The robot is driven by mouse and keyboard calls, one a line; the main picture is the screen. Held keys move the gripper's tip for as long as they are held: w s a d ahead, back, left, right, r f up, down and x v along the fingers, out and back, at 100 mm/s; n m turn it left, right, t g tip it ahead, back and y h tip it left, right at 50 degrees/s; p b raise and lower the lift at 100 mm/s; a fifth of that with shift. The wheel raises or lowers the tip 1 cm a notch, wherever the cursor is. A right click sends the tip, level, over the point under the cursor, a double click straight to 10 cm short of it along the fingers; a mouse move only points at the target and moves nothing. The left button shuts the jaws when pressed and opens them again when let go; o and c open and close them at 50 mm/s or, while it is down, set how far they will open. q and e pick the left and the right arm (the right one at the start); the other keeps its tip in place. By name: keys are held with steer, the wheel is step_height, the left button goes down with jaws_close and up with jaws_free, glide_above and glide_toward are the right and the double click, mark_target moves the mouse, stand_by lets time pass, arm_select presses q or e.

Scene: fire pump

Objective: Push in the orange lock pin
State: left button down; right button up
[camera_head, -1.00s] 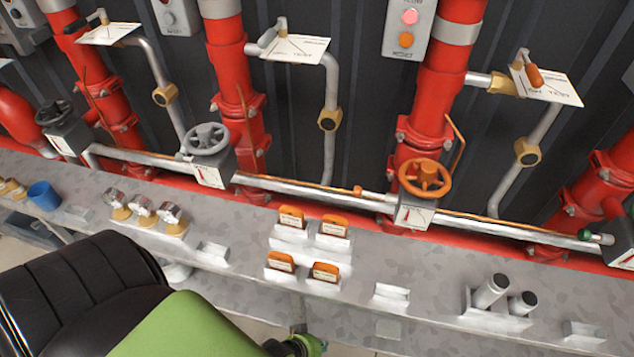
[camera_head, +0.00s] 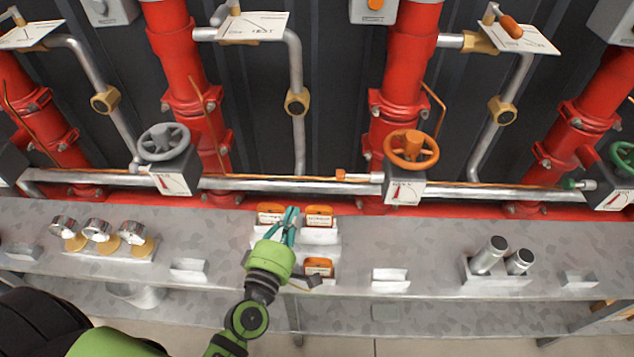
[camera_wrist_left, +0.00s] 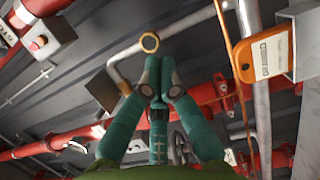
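The small orange lock pin (camera_head: 341,175) sits on the silver horizontal pipe, left of the orange handwheel (camera_head: 411,149). A short silver piece adjoins its right side. My left gripper (camera_head: 291,210) has teal fingers and is in front of the orange tags on the grey ledge, below and left of the pin. In the left wrist view its fingertips (camera_wrist_left: 160,75) meet, with nothing visible between them. I cannot make out the pin in the wrist view. My right gripper is in neither view.
Orange tags (camera_head: 319,212) stand in holders on the ledge (camera_head: 440,232) around my left gripper; one tag (camera_wrist_left: 263,54) shows close at right in the wrist view. Gauges (camera_head: 98,230) stand left, silver cylinders (camera_head: 489,255) right. Red vertical pipes (camera_head: 403,60) rise behind.

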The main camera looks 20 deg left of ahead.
mark_target(346, 176)
arm_select(q)
steer(key=w+d, duration=0.1)
steer(key=w, duration=0.2)
steer(key=w+d+p, duration=0.1)
steer(key=w, duration=0.3)
steer(key=w+d+p, duration=0.1)
steer(key=w, duration=0.3)
steer(key=shift+d, duration=0.25)
